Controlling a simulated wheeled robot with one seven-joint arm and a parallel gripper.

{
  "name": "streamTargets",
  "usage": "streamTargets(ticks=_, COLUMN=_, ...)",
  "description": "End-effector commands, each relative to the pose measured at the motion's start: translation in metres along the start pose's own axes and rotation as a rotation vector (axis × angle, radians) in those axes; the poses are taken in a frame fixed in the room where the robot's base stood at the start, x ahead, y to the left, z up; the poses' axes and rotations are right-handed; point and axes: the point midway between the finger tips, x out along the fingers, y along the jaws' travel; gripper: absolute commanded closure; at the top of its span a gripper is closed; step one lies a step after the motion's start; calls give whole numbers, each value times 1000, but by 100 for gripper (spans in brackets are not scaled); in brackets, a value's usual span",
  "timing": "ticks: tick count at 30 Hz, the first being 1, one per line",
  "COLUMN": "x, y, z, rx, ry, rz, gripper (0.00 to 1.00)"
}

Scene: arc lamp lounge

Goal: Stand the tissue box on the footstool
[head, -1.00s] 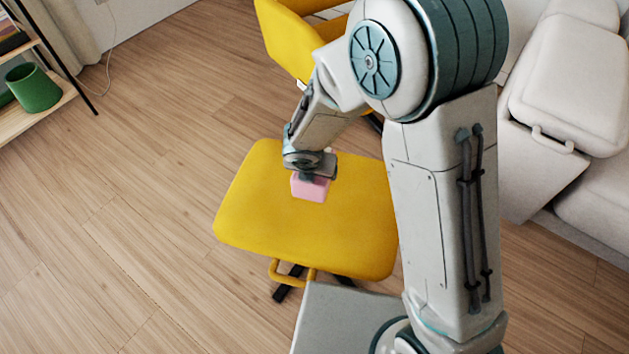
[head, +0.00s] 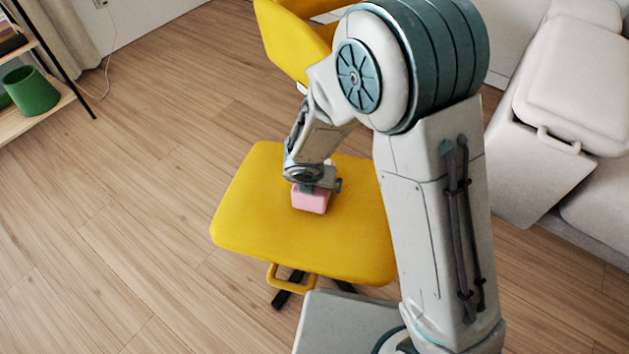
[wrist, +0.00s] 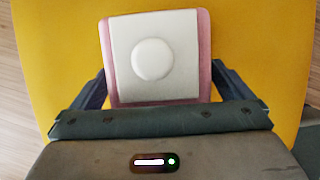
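The tissue box (head: 310,201) is pink with a white top panel and a round white bump, which show in the wrist view (wrist: 153,59). It appears to rest upright on the yellow padded footstool (head: 255,215), near the middle of its top. The footstool also fills the background of the wrist view (wrist: 55,60). My gripper (head: 316,184) is right over the box, with one finger on either side of it. The fingers look open, with the right one standing out past the box. Their tips are partly hidden by the box.
A yellow chair (head: 285,40) stands behind the footstool. A pale sofa (head: 570,100) is at the right. A shelf with a green pot (head: 32,90) is at the far left. The wooden floor on the left is clear.

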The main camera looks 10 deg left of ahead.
Motion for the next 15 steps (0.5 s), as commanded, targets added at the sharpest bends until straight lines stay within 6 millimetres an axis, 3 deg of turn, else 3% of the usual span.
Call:
streamTargets(ticks=7, x=-5, y=0, z=2, rx=0, ry=0, rz=0, gripper=1)
streamTargets(ticks=15, x=-56, y=0, z=4, rx=2, ry=-1, rz=2, gripper=1)
